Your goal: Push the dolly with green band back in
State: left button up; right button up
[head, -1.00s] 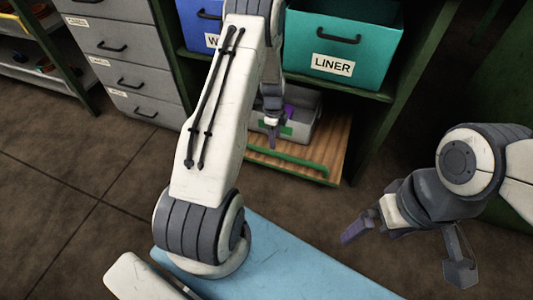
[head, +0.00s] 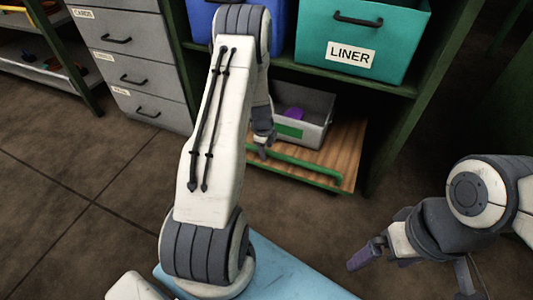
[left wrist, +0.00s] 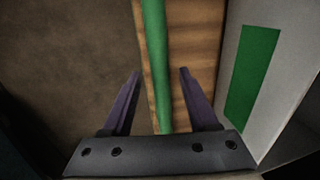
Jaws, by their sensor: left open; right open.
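The dolly is a wooden board (head: 335,150) at the bottom of the green shelf unit, its front part sticking out. A green bar (head: 305,168) runs along its front edge. A grey bin (head: 316,128) with a green patch stands on the board with a purple item inside. My left gripper (head: 263,143) is open by the left end of the bar. In the left wrist view its fingers (left wrist: 160,98) appear on either side of the green bar (left wrist: 155,50); I cannot tell whether they touch it. My right gripper (head: 415,268) is open and empty, away at the lower right.
A teal LINER bin (head: 395,60) and a blue bin (head: 284,30) sit on the shelf above. A grey drawer cabinet (head: 135,70) stands to the left. The brown floor (head: 90,180) in front of the dolly is clear.

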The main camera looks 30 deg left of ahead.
pick_arm(q)
jog(key=shift+w+f, duration=0.1)
jog(key=shift+f, duration=0.2)
grip_shut()
dwell(1.3)
